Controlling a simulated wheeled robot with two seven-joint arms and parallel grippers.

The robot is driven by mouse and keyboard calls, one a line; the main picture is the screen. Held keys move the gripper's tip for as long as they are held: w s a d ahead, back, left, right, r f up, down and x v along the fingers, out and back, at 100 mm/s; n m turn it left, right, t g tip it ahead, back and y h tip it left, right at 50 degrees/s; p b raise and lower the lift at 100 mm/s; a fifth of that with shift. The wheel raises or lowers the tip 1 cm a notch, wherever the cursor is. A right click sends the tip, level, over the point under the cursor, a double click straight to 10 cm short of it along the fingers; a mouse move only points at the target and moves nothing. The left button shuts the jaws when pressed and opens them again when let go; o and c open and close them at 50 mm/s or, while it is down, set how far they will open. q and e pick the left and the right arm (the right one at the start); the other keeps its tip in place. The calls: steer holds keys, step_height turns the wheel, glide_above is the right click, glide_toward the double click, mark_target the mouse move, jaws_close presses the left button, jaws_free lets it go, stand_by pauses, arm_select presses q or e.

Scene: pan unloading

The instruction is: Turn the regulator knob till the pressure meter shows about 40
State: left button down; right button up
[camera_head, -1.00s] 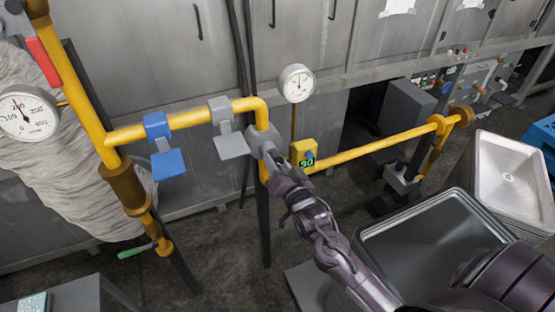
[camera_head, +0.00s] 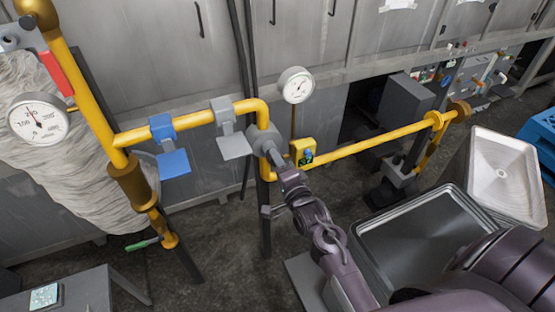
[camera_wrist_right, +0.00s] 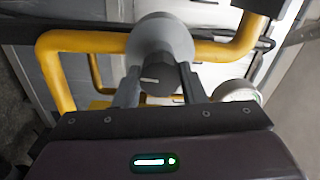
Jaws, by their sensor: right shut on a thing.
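The grey regulator (camera_head: 264,138) sits on the yellow pipe below its bend. My right gripper (camera_head: 279,164) is shut on its dark knob (camera_wrist_right: 158,82); in the right wrist view the fingers (camera_wrist_right: 159,93) flank the knob, which has a short white mark on its face. A round white dial gauge (camera_head: 296,85) stands on a thin stem just above; its needle points up and right, but its numbers are too small to read. A small yellow box (camera_head: 303,147) with a digital display is beside the regulator; its digits are unreadable now. My left gripper is not in view.
A larger gauge (camera_head: 38,119) is at the far left. Metal trays (camera_head: 425,255) are at the lower right, near my right arm.

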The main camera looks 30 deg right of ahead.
steer(key=shift+m, duration=0.4)
steer(key=o, duration=1)
steer(key=s+b, duration=0.1)
steer(key=s, duration=0.6)
steer(key=shift+s+a, duration=0.2)
steer(key=shift+s, duration=0.2)
steer(key=shift+f, duration=0.1)
